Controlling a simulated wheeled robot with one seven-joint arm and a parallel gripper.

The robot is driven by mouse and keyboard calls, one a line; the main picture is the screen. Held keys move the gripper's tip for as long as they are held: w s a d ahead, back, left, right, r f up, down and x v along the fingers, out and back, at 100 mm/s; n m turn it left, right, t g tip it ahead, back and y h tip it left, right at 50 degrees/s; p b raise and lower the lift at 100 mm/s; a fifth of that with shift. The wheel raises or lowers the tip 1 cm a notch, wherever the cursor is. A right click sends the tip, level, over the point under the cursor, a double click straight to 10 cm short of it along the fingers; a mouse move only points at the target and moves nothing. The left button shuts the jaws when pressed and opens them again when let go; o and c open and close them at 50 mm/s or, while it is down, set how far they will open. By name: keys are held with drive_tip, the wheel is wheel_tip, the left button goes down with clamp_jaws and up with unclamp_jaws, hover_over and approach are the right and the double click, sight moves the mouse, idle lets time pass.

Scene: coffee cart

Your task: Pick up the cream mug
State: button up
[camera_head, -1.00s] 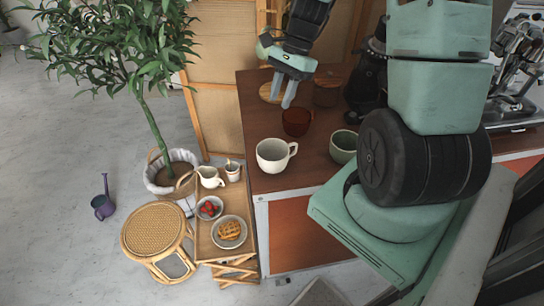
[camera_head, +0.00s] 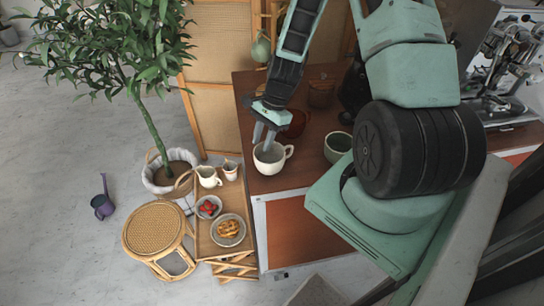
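The cream mug (camera_head: 270,165) stands upright near the left edge of the wooden counter, its handle pointing right. My gripper (camera_head: 264,147) is directly over the mug, fingers pointing down. The fingertips are at the mug's rim or just inside its mouth; I cannot tell whether they touch it. A narrow gap shows between the two fingers, so the gripper looks open. The mug's far rim is partly hidden by the fingers.
A green mug (camera_head: 338,147) stands to the right and a reddish-brown cup (camera_head: 298,122) just behind, partly hidden by my gripper. A wooden-lidded jar (camera_head: 321,94) is farther back. Left of the counter (camera_head: 280,183) is a low tray table (camera_head: 205,243) with a pitcher, a small cup and plates.

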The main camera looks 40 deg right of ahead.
drive_tip(key=shift+x, duration=1.05)
clamp_jaws()
wheel_tip(320, 180, up, 10)
drive_tip(key=b, duration=0.1)
drive_tip(key=shift+b, duration=0.4)
